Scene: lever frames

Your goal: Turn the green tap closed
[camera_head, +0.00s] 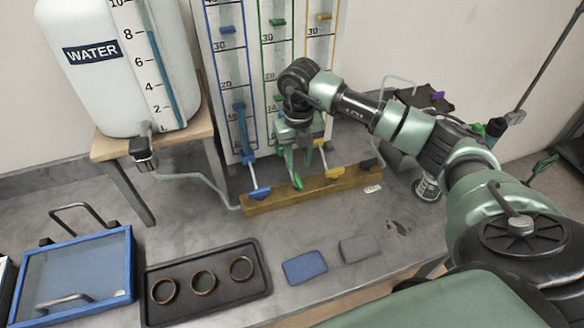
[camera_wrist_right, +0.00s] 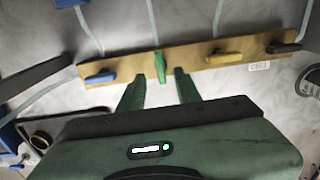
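The green tap (camera_head: 298,182) is on a wooden bar (camera_head: 315,187) at the foot of the gauge board, between a blue tap and a yellow tap. In the right wrist view the green tap (camera_wrist_right: 160,66) stands across the bar, while the blue and yellow handles lie roughly along it. My right gripper (camera_head: 299,150) is above and behind the green tap in the head view. In the wrist view its two fingers (camera_wrist_right: 161,92) are apart, with the tap just beyond the gap between their tips. Nothing shows held. My left gripper is not in view.
The blue tap (camera_head: 260,193), yellow tap (camera_head: 333,173) and a dark tap (camera_head: 369,163) share the bar. A white water tank (camera_head: 115,90) stands at left. A black tray (camera_head: 255,284) with three rings, a blue pad (camera_head: 305,267) and a grey pad (camera_head: 359,248) lie in front.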

